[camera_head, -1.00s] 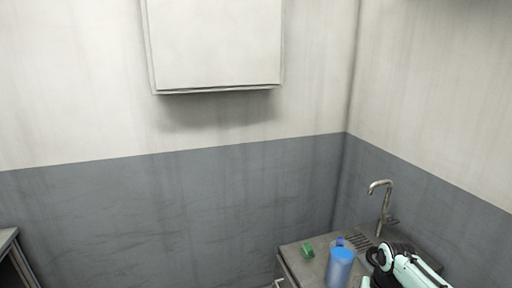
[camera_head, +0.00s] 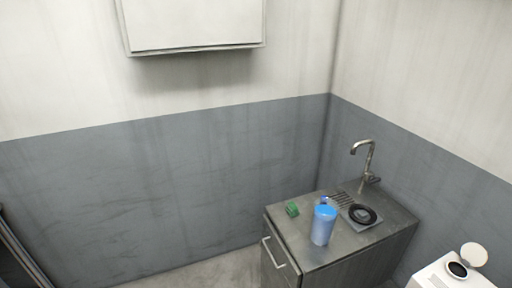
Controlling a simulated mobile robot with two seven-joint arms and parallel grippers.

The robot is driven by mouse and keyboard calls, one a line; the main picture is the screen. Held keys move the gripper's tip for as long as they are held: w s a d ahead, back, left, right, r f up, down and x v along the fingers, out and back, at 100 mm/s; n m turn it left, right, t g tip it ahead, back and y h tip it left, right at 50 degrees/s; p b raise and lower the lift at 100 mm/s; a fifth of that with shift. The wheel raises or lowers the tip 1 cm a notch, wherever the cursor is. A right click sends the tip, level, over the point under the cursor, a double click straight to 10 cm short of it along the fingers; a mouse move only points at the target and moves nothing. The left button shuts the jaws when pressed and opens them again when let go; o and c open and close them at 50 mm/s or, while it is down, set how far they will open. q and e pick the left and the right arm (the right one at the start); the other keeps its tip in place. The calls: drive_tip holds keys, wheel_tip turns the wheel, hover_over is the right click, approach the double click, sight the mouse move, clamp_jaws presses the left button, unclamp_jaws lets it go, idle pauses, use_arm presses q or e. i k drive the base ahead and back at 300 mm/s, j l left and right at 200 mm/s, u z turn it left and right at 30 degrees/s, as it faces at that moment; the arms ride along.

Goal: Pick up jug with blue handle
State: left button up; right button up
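A blue jug-like container (camera_head: 323,228) with a brighter blue top stands upright on the grey sink counter (camera_head: 345,246), near its front middle. A small darker blue piece (camera_head: 324,200) shows just behind its top; I cannot tell whether this is its handle or a separate thing. No other jug is in view. Neither of my grippers shows in the head view now.
A small green object (camera_head: 292,209) lies on the counter's left. A black ring-shaped thing (camera_head: 362,214) is at the sink, below the tap (camera_head: 366,160). A white unit (camera_head: 440,278) with a raised round lid stands lower right. Bare floor (camera_head: 200,274) shows left of the counter.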

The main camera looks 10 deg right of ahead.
sight(325, 210)
drive_tip(key=i+j+z, duration=0.15)
drive_tip(key=z, duration=0.65)
drive_tip(key=i+j+z, duration=0.1)
drive_tip(key=j+z, duration=0.15)
drive_tip(key=j, duration=0.25)
drive_tip(key=j+z, duration=0.3)
drive_tip(key=j, duration=0.25)
